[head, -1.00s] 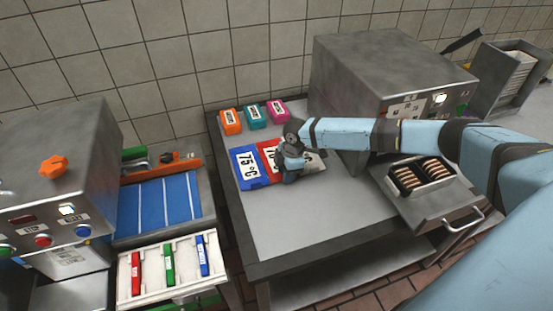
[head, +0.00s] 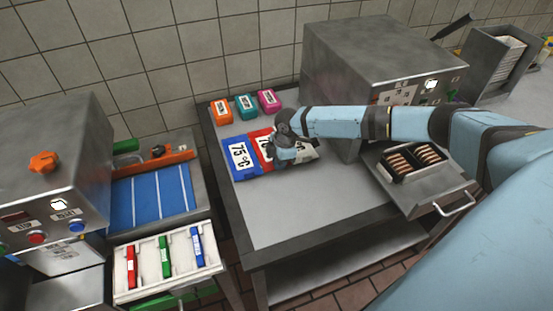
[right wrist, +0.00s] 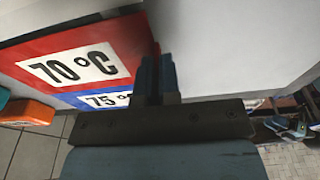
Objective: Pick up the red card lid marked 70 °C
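The red card lid marked 70 °C (head: 264,152) is on the back part of the metal table, partly hidden by my right gripper. It shows large in the right wrist view (right wrist: 130,38), overlapping the blue 75 °C card (right wrist: 85,99). My right gripper (right wrist: 157,72) is close to shut, with the red lid's edge between its fingers. In the head view the right gripper (head: 283,150) covers the red lid's right side. The blue card (head: 239,157) lies just left of it. My left gripper is not in view.
A pale card (head: 305,152) lies just right of my gripper. Orange (head: 220,110), teal (head: 246,105) and pink (head: 269,100) blocks stand behind. A steel machine (head: 375,60) stands right, with a tray of food (head: 430,192) before it. The table front (head: 290,205) is clear.

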